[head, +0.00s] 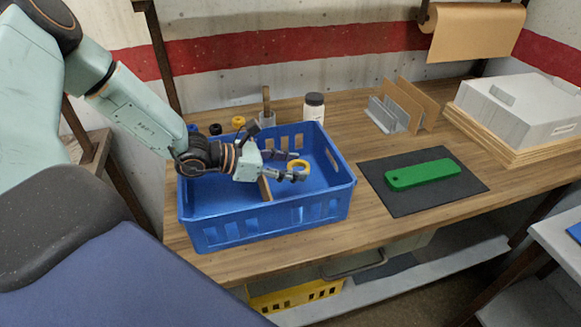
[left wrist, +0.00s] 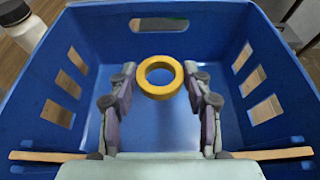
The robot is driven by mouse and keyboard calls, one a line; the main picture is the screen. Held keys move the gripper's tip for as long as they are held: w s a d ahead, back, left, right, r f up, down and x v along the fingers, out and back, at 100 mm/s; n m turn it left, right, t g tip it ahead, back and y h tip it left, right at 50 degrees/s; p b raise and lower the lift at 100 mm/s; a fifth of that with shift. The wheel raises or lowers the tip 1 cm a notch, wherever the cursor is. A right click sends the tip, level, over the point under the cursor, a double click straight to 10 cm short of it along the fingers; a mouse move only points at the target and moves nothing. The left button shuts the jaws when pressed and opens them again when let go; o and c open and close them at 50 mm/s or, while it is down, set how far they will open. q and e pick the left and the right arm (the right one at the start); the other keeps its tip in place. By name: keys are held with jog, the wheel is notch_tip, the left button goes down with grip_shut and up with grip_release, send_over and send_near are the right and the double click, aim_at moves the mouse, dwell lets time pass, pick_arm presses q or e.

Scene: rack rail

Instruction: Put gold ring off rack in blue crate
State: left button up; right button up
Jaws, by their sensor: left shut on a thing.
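The gold ring (head: 299,164) is between the fingertips of my left gripper (head: 294,166), which is shut on it. The left wrist view shows the ring (left wrist: 160,77) flat-on, with a finger at each side and blue crate surface around it. The blue crate (head: 270,209) stands on the bench with a wooden divider (head: 264,188) across it. My left gripper reaches in over the divider, and the ring is over the right-hand compartment. I cannot tell the ring's exact height above the floor. My right gripper is out of view.
Behind the crate are small blue, black and yellow (head: 238,122) items and a dark-capped bottle (head: 314,107). To the right are a green object (head: 422,174) on a dark mat (head: 400,203), a metal holder with brown panels (head: 410,104) and a grey-white case (head: 520,110).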

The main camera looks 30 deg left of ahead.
pick_arm(q)
jog(key=shift+s+f, duration=0.35)
jog(key=shift+f, duration=0.25)
jog(key=o, duration=0.8)
jog(key=shift+d, duration=0.1)
jog(key=o, duration=0.3)
jog(key=shift+o, duration=0.2)
jog(key=shift+w, duration=0.1)
jog(key=shift+w+r, duration=0.1)
